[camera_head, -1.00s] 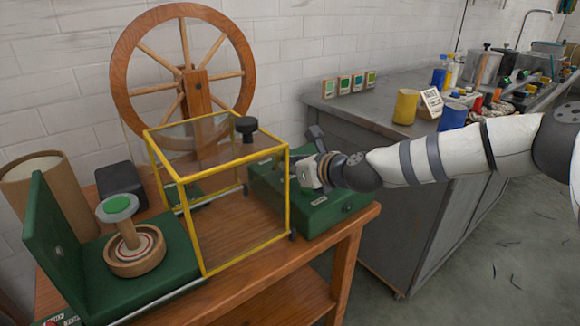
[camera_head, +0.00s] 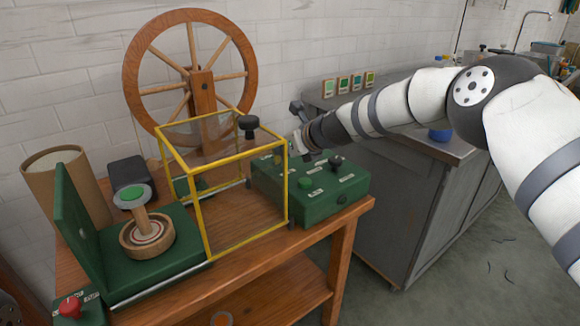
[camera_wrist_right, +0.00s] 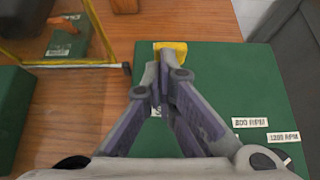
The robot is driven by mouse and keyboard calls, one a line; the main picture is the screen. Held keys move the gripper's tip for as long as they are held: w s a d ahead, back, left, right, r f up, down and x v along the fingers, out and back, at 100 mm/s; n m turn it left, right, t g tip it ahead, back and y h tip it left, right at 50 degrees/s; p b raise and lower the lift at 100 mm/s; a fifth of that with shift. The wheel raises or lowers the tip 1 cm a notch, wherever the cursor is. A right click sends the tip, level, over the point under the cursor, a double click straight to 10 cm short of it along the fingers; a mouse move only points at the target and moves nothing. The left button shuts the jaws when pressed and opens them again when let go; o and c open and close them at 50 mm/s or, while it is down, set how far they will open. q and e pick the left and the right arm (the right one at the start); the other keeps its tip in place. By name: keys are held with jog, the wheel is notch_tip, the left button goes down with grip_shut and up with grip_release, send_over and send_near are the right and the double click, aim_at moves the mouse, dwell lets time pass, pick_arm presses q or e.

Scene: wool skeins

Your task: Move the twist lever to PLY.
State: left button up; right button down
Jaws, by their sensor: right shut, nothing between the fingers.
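My right gripper (camera_head: 299,146) is at the far edge of a green control box (camera_head: 325,205) on the wooden bench. In the right wrist view its fingers (camera_wrist_right: 160,88) are closed together, empty, over the box top near a yellow piece (camera_wrist_right: 174,48); I cannot tell whether they touch it. The box carries a green button (camera_head: 305,183), a black knob (camera_head: 337,161) and white labels, two reading 800 RPM and 1280 RPM. An orange lever (camera_wrist_right: 63,24) on a green base shows inside the yellow frame. No PLY label is readable, so I cannot tell which control is the twist lever.
A yellow-edged clear guard (camera_head: 204,220) with a black knob stands left of the box, close to the gripper. Behind it is a wooden wheel (camera_head: 137,90). A green-topped spindle (camera_head: 132,196) and a red knob (camera_head: 70,306) are at left. A grey cabinet (camera_head: 400,215) stands right.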

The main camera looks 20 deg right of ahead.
jog(key=shift+w, duration=0.35)
jog(key=shift+w+a+r, duration=0.15)
jog(key=shift+w+r, duration=0.05)
jog(key=shift+w+a, duration=0.1)
jog(key=shift+w, duration=0.35)
jog(key=shift+s+r, duration=0.15)
jog(key=shift+r, duration=0.8)
pick_arm(q)
jog(key=shift+w+a, duration=0.15)
